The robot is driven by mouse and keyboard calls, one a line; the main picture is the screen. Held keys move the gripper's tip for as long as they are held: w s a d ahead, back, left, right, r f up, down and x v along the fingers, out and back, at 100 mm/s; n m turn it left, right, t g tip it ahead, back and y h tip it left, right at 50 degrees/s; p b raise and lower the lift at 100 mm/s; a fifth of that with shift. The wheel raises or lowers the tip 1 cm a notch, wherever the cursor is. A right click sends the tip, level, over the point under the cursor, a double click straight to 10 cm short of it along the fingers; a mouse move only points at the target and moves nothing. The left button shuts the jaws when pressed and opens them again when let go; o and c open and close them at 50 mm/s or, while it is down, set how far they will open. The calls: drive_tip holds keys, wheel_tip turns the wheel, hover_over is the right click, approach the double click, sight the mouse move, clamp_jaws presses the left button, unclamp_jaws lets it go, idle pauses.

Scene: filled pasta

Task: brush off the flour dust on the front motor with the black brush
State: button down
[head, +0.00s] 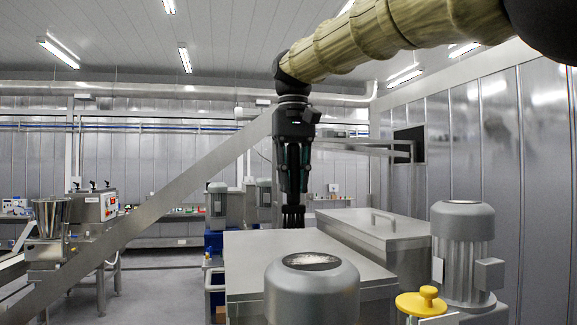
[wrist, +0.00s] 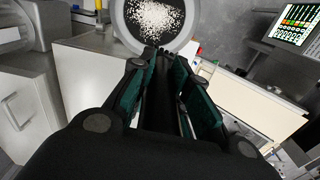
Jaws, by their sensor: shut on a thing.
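The front motor (head: 312,290) is a grey rounded housing at the bottom middle of the head view. Pale flour dust (head: 312,260) lies on its round top. In the wrist view the dust (wrist: 155,20) is a patch of white specks inside the motor's light rim (wrist: 117,22), beyond the fingertips. My gripper (head: 293,190) points down and is shut on the black brush (head: 293,217), whose dark end hangs below the fingers. In the head view the brush appears behind and above the motor, apart from it. In the wrist view the brush is dark between the green-padded fingers (wrist: 165,85).
Steel lidded boxes (head: 265,262) stand behind the front motor, one with a handle (head: 383,218). Another grey motor (head: 462,250) stands at the right beside a yellow knob (head: 428,298). A slanted steel beam (head: 150,215) crosses the left. Open floor (head: 150,290) shows at the left.

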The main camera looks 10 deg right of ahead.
drive_tip(key=shift+w+r, duration=0.3)
drive_tip(key=shift+r, duration=0.4)
drive_tip(key=shift+s+a+r, duration=0.15)
drive_tip(key=shift+s+r, duration=0.15)
drive_tip(key=shift+r, duration=0.4)
drive_tip(key=shift+w, duration=0.1)
drive_tip(key=shift+f, duration=0.1)
